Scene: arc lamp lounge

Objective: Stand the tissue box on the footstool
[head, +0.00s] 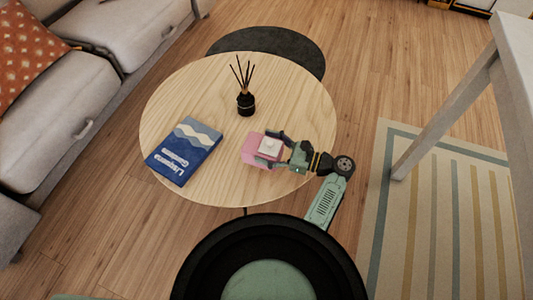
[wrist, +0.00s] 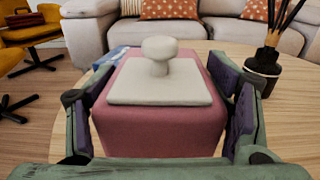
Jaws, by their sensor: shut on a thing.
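A pink box (head: 254,158) with a white top is at the right part of the round wooden table. In the wrist view the pink box (wrist: 160,130) has a square white lid with a round knob. It is upright; I see no tissue, so I cannot confirm it is the tissue box. My gripper (head: 268,147) is shut on its two sides, one finger on each, as the wrist view also shows. Whether its base touches the tabletop is hidden. I cannot pick out a footstool for certain.
The round table (head: 200,105) also holds a blue printed pack or book (head: 186,150) at left and a black reed diffuser (head: 246,103) at the back. A dark disc (head: 275,45) lies behind it. A sofa (head: 45,125) is left; a white table (head: 510,60) is right.

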